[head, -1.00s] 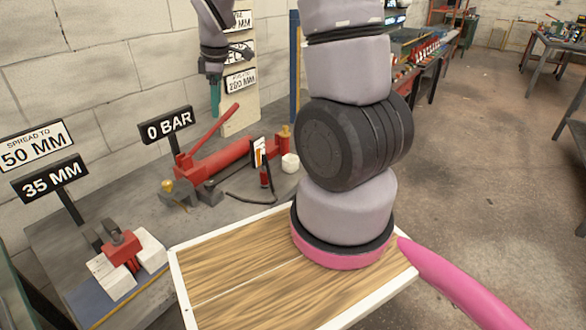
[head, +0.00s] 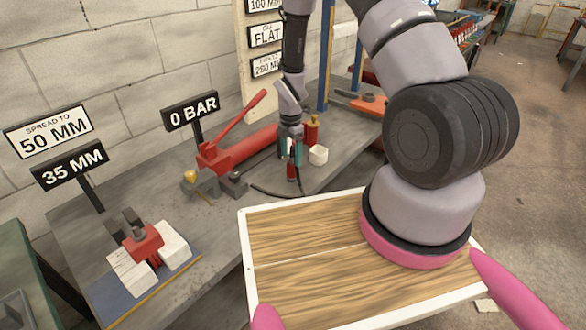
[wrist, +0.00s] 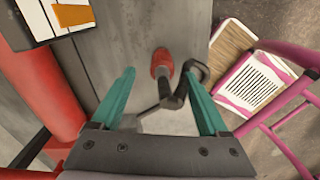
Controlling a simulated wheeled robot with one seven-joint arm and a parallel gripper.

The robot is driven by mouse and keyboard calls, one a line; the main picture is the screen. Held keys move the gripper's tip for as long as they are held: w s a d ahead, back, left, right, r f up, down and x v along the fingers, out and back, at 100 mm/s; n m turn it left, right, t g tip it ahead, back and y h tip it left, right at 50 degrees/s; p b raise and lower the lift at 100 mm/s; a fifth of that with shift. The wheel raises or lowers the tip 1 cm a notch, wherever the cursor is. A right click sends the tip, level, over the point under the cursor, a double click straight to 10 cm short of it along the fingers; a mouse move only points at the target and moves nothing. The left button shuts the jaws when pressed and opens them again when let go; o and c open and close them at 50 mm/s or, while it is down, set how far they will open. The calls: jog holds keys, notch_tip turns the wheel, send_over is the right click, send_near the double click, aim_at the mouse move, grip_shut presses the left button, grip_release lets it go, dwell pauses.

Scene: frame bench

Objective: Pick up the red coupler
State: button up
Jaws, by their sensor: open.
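The red coupler (head: 292,172) stands on the grey bench in front of the red pump, with a black hose at it. In the wrist view the coupler (wrist: 161,64) shows as a red end on a dark stem, between and slightly beyond my teal fingertips. My gripper (head: 290,150) points down at the coupler, its fingers apart, with no grip on it. In the wrist view my gripper (wrist: 159,74) is open, one finger on each side of the coupler. How far the fingertips are from it in depth I cannot tell.
The red hand pump (head: 240,148) lies left of my gripper. A white block (head: 318,155) and a red-and-gold cylinder (head: 312,130) stand close on the right. The black hose (head: 270,190) runs along the bench. A red-and-white spreader piece (head: 143,243) sits at the left.

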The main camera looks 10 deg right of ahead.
aim_at(292, 162)
jog(key=shift+s+f, duration=0.15)
jog(key=shift+f, duration=2.6)
grip_shut()
